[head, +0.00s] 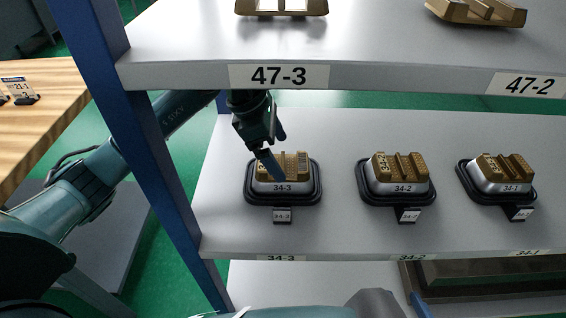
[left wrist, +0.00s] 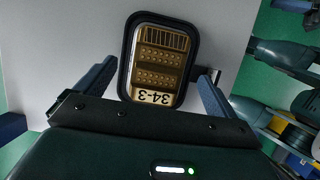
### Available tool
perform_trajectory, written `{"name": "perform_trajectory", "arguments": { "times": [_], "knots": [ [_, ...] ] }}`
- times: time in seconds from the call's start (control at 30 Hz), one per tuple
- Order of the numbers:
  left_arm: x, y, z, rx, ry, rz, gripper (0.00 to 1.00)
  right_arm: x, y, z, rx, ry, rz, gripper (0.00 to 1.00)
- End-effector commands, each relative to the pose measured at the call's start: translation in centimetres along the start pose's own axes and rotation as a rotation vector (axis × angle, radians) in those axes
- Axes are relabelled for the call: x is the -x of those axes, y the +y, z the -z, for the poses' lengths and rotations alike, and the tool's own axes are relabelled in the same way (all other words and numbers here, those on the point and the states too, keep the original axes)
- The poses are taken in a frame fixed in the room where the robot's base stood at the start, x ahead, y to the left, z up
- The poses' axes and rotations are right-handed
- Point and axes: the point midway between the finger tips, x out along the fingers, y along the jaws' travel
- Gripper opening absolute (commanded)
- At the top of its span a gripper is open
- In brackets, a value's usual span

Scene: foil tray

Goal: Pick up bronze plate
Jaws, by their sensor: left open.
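The bronze plate (head: 291,166) is a ribbed, gold-brown block on a silver base marked 34-3. It sits in a black-rimmed holder (head: 283,200) on the middle shelf. My left gripper (head: 275,152) is open and comes down over it from behind the shelf post, one finger in front of the plate. In the left wrist view the plate (left wrist: 158,66) lies ahead between the two open fingers (left wrist: 153,88), and I see no grip on it. My right arm's end (head: 372,303) seems to show at the bottom edge; its jaws are unclear.
Similar bronze plates marked 34-2 (head: 400,165) and 34-1 (head: 505,166) stand to the right. The upper shelf (head: 345,50) overhangs, with a 47-3 label. A blue post (head: 150,150) stands left of the holders. A wooden table (head: 50,105) is at far left.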

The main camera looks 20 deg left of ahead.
Motion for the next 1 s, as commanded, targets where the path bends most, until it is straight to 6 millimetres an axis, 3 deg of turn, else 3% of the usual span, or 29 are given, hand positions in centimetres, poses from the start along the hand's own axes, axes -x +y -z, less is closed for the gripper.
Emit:
{"name": "perform_trajectory", "arguments": {
  "times": [0.13, 0.43, 1.0],
  "knots": [
    [-2.1, -0.1, 0.3, 0.006, 0.004, 0.005, 0.95, 0.0, 0.0, -0.1, -0.001, -0.002, 0.0, 0.36],
    [-2.5, 0.0, 0.4, 0.004, 0.004, 0.003, 0.94, -0.1, -0.1, 0.1, -0.001, 0.001, 0.002, 0.36],
    [-2.4, 0.0, 0.4, 0.004, 0.004, 0.002, 0.47, -0.2, -0.1, 0.1, 0.0, 0.003, 0.003, 0.36]
  ]
}}
